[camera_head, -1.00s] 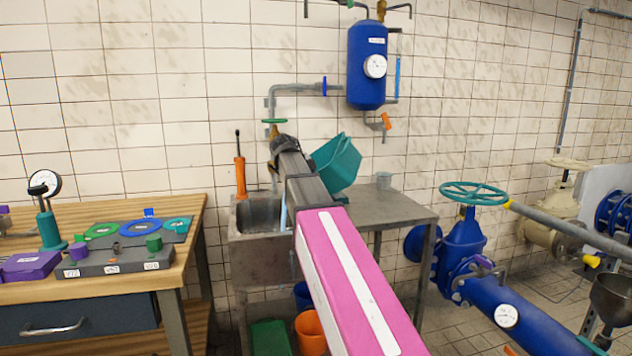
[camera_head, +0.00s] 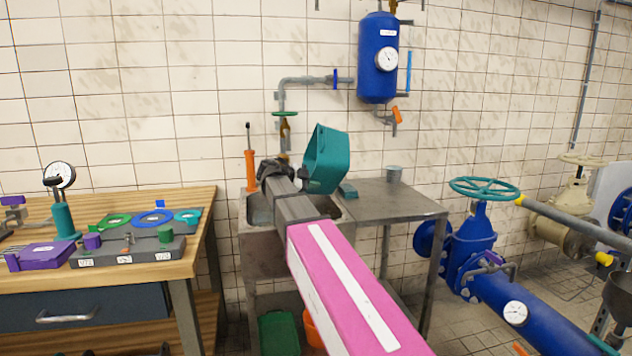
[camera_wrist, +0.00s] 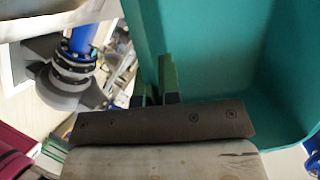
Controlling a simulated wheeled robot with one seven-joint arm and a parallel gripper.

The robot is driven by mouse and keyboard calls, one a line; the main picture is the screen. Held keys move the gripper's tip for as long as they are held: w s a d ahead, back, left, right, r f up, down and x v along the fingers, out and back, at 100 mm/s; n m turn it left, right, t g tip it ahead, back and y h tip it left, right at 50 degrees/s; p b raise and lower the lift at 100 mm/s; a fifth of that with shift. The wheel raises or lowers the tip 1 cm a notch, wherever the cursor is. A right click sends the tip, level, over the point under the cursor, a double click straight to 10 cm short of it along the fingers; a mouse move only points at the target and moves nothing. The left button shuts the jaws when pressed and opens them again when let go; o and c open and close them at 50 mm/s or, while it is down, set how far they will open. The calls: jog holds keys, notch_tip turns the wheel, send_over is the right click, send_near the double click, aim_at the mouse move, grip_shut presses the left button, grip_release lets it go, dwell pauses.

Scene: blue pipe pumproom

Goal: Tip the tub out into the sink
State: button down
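The teal tub (camera_head: 332,160) is held in the air, turned on its side, above the right part of the sink (camera_head: 261,212). Its open side faces left, towards the basin. In the wrist view the tub (camera_wrist: 240,55) fills the right half, and its inside looks bare there. My gripper (camera_wrist: 158,85) has its green fingers on either side of the tub's wall, shut on it. In the head view my arm hides the fingers and part of the basin.
A tap and an orange pump (camera_head: 251,170) stand behind the sink. A wooden workbench (camera_head: 130,270) is at left, blue pipework (camera_head: 468,245) at right.

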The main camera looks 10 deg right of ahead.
jog(key=shift+a+f+t+h, duration=0.15)
jog(key=shift+a+f+h, duration=0.1)
jog(key=shift+a+h, duration=0.4)
jog(key=shift+a+f+t+h, duration=0.2)
jog(key=shift+a+h, duration=0.25)
jog(key=shift+h, duration=0.4)
dwell(1.0)
